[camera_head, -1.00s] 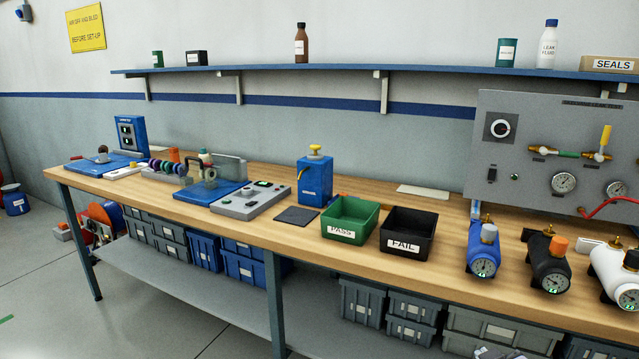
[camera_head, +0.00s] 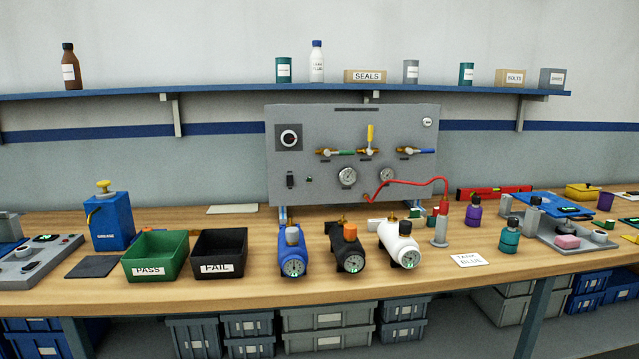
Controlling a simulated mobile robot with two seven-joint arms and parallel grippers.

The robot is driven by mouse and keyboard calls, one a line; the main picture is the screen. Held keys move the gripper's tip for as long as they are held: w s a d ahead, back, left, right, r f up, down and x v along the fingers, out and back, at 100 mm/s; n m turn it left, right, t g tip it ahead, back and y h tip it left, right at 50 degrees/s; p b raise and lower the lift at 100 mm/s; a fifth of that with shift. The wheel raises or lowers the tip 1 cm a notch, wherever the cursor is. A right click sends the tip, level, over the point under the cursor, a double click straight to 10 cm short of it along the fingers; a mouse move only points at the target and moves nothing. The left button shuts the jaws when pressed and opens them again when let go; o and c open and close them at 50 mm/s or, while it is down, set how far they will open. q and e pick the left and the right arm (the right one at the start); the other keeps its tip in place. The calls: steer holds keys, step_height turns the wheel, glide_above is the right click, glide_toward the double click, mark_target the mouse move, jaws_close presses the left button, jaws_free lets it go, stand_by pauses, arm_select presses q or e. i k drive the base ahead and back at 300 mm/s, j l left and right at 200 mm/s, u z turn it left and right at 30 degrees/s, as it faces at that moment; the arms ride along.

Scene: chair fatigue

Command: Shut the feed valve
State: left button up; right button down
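A grey valve panel (camera_head: 325,190) stands at the back of the bench. It carries three brass valves in a row, with labels too small to read. The left valve has a green handle (camera_head: 347,152) lying level. The middle valve has a yellow handle (camera_head: 371,133) standing upright. The right valve has a blue handle (camera_head: 421,151) lying level. I cannot tell which is the feed valve. Two round gauges (camera_head: 347,177) and (camera_head: 386,175) sit below the valves. Neither gripper is in view.
Blue (camera_head: 292,252), black (camera_head: 347,249) and white (camera_head: 400,243) cylinders with dials stand before the panel. The green PASS bin (camera_head: 156,245) and black FAIL bin (camera_head: 219,242) are at left. Small purple (camera_head: 473,212) and teal (camera_head: 509,238) bottles are at right. A shelf (camera_head: 230,91) runs above.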

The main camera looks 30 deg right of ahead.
mark_target(341, 153)
steer(key=z, duration=1.25)
